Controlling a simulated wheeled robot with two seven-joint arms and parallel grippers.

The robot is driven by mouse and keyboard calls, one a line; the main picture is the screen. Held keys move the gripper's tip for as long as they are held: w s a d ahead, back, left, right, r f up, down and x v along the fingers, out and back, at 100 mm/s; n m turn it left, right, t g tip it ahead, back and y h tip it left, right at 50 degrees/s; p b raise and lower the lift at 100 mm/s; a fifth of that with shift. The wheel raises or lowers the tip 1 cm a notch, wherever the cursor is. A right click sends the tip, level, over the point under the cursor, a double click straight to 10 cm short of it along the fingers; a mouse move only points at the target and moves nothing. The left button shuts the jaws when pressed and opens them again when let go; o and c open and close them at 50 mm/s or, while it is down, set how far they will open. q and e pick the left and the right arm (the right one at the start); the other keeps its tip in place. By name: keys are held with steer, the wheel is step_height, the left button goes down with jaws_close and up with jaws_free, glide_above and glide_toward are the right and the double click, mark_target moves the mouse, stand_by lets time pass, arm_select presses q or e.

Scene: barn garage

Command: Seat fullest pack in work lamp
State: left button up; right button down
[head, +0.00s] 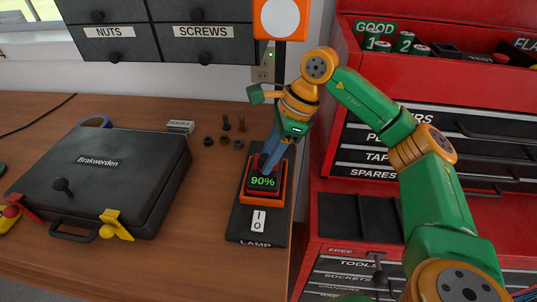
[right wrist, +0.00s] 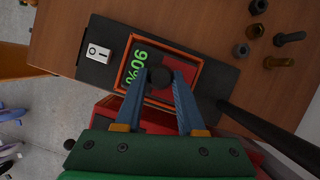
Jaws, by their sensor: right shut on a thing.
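The battery pack (head: 262,183) is dark with a red rim, and its display reads 90% in green. It sits within the orange-rimmed bay of the work lamp's black base (head: 250,223), appearing level there; I cannot tell whether it is fully down. My right gripper (head: 269,168) comes from above, its blue fingers shut on the pack's dark knob. In the right wrist view my right gripper (right wrist: 160,80) holds that knob, and the pack (right wrist: 188,70) lies inside the orange frame (right wrist: 122,75). A white I/O switch (head: 258,221) is on the base. My left gripper is not in view.
A dark Brakwerden case (head: 110,170) lies on the wooden bench (head: 195,260). Several nuts and bolts (head: 226,123) lie between case and lamp. NUTS and SCREWS drawers (head: 160,35) stand behind. A red tool chest (head: 335,120) with a GOOD rack (head: 376,27) is at right.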

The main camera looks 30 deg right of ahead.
steer(key=shift+f, duration=0.2)
jaws_free()
step_height(320, 180, up, 9)
steer(key=p, duration=0.8)
steer(key=shift+r, duration=0.15)
stand_by(0.5)
